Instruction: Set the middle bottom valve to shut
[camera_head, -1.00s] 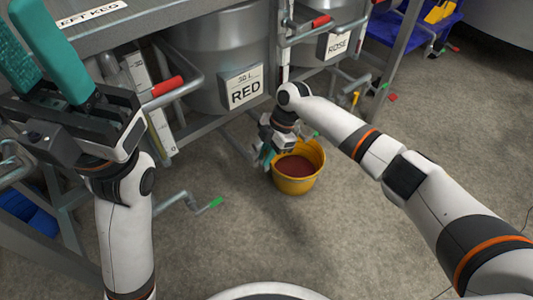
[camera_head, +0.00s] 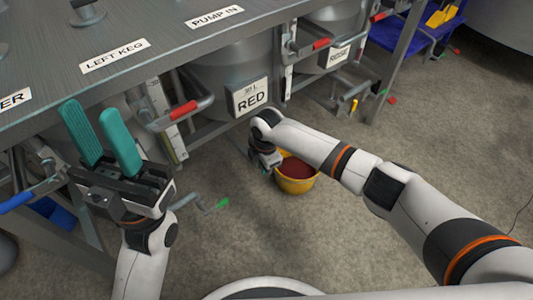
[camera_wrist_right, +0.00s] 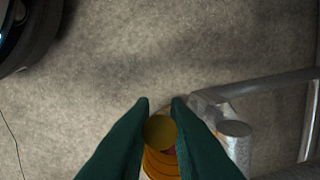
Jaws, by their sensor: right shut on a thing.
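The middle bottom valve is below the tank labelled RED (camera_head: 248,98), and my right arm mostly hides it in the head view. My right gripper (camera_head: 266,158) is low, beside a yellow bucket (camera_head: 297,186) of dark red liquid. In the right wrist view, its teal fingers (camera_wrist_right: 160,106) are shut on a round yellow handle end (camera_wrist_right: 160,131), apparently the valve's handle. A grey pipe (camera_wrist_right: 236,145) is just right of the fingers. The handle's angle cannot be told. My left gripper (camera_head: 90,112) is open and empty, raised at the left near the bench.
A grey metal bench (camera_head: 150,50) with labels runs along the back left. Red-handled valves (camera_head: 183,110) stick out at its front. A blue shelf (camera_head: 425,27) stands at the back right. The floor at right is clear.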

